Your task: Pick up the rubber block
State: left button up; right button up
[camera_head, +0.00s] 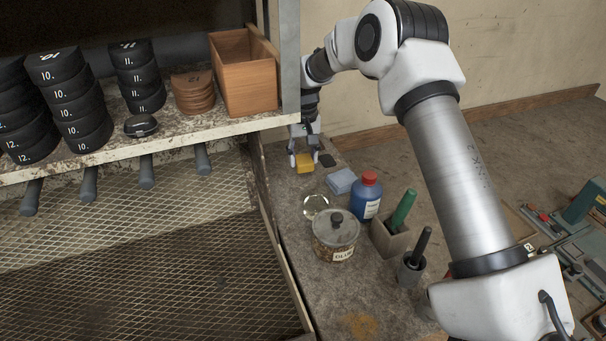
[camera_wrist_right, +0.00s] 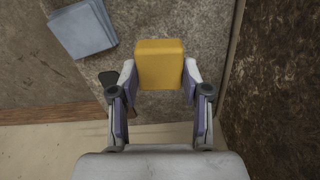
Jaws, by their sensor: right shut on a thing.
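The rubber block is a yellow block (camera_head: 305,163) at the far end of the narrow stone-like counter in the head view. In the right wrist view the yellow block (camera_wrist_right: 160,64) sits between the two fingers. My right gripper (camera_head: 305,158) is shut on it, with one finger on each side. In the wrist view the right gripper (camera_wrist_right: 160,82) shows both fingertips against the block's sides. I cannot tell whether the block touches the counter or is slightly above it. My left gripper is not in view.
A blue-grey pad stack (camera_head: 341,181), a blue bottle with red cap (camera_head: 367,195), a glass jar (camera_head: 336,236), and holders with a green handle (camera_head: 403,208) and a black handle (camera_head: 420,246) stand nearer on the counter. A shelf with a wooden box (camera_head: 243,75) is at left.

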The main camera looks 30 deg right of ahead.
jog(key=s+d+b, duration=0.2)
jog(key=d, duration=0.7)
jog(key=s+d+b, duration=0.2)
jog(key=d, duration=0.8)
jog(key=shift+s, duration=0.25)
